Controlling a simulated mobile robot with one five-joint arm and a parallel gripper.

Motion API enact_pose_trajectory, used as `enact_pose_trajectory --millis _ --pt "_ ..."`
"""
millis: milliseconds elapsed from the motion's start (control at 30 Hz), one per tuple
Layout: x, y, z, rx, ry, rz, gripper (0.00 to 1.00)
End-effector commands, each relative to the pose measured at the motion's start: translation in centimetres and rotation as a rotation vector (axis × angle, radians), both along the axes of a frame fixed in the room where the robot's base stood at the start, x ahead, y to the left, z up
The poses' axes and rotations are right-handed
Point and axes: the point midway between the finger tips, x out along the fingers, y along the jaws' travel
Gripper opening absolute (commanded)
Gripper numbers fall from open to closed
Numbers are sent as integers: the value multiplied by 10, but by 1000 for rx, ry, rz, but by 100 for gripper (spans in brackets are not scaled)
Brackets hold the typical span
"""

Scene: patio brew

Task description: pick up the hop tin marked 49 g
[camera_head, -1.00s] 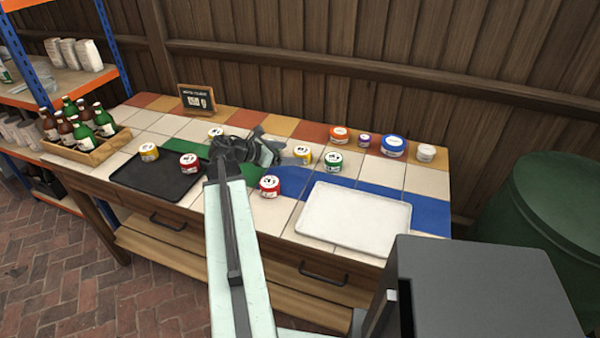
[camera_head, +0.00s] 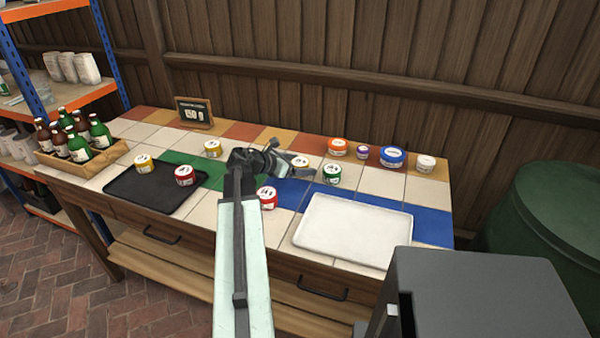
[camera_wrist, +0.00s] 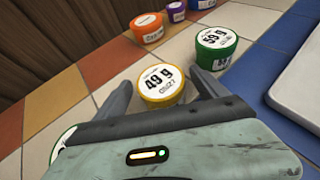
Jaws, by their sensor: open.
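The hop tin marked 49 g (camera_wrist: 160,83) is a yellow tin with a white lid, standing upright on the tiles. In the wrist view it sits between the two fingers of my gripper (camera_wrist: 159,82), which are open, one on each side. Whether either finger touches it I cannot tell. In the head view the yellow tin (camera_head: 300,162) stands just beyond my gripper (camera_head: 284,157), partly hidden by it.
A green tin marked 59 g (camera_wrist: 216,48) stands close on the right. An orange tin (camera_wrist: 147,27) and a purple tin (camera_wrist: 177,10) are behind. A red tin (camera_head: 267,197) is in front. A white tray (camera_head: 345,229) lies right, a black tray (camera_head: 150,190) left.

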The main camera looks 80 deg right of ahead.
Motion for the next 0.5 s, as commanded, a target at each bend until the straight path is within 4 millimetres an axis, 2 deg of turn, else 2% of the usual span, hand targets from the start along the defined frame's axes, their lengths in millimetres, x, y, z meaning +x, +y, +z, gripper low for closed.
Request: enact_pose_trajectory --millis 67,200,300,500 --pt "0 0 1 0 0 0 80" --pt "0 0 1 0 0 -1 41" --pt "0 0 1 0 0 -1 15" --pt "-1 0 1 0 0 -2 15"
